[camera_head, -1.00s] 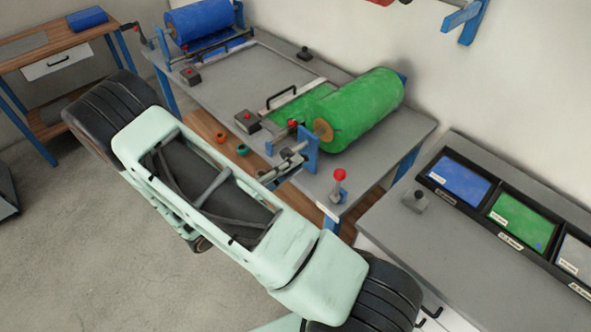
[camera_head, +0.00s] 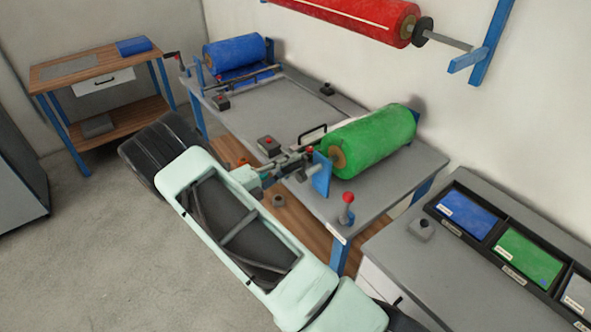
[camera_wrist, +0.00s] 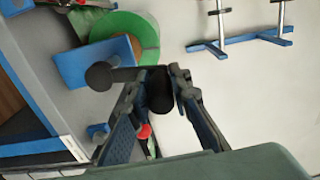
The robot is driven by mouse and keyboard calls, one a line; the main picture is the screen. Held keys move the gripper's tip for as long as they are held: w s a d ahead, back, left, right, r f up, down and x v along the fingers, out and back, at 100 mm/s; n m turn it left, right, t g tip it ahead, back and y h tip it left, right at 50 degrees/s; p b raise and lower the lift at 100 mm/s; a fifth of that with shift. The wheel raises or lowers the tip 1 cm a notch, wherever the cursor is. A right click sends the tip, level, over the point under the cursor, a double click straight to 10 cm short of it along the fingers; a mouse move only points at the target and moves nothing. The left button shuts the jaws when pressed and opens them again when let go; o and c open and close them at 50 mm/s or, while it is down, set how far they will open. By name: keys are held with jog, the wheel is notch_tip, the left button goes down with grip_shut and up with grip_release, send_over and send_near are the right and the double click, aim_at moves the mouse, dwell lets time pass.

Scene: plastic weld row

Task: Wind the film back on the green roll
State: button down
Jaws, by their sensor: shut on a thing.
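The green roll (camera_head: 368,139) lies across the near end of the grey work table, with its brown core end facing my arm. In the wrist view the roll's end (camera_wrist: 149,38) shows at the top left, beside a blue bracket (camera_wrist: 92,64). My gripper (camera_wrist: 160,84) is shut on the black grip of the roll's crank handle (camera_wrist: 99,76). In the head view my gripper (camera_head: 296,160) is just left of the roll's blue end bracket (camera_head: 321,174), and the crank is mostly hidden. No flat green film shows on the table left of the roll.
A red-knobbed lever (camera_head: 347,203) stands near the table's front edge. A red-button box (camera_head: 269,145) and a blue roll (camera_head: 235,53) are farther back. A red roll (camera_head: 365,16) hangs on the wall. A side table with labelled bins (camera_head: 468,211) stands at right.

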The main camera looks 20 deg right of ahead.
jog(key=shift+w+a+r+n, duration=0.2)
jog(key=shift+w+r+n, duration=0.2)
jog(key=shift+w+n, duration=0.3)
jog(key=c, duration=2)
grip_release()
jog(key=shift+o, duration=1.2)
jog(key=shift+s+f, duration=0.1)
jog(key=shift+f, duration=0.1)
jog(key=v, duration=1.2)
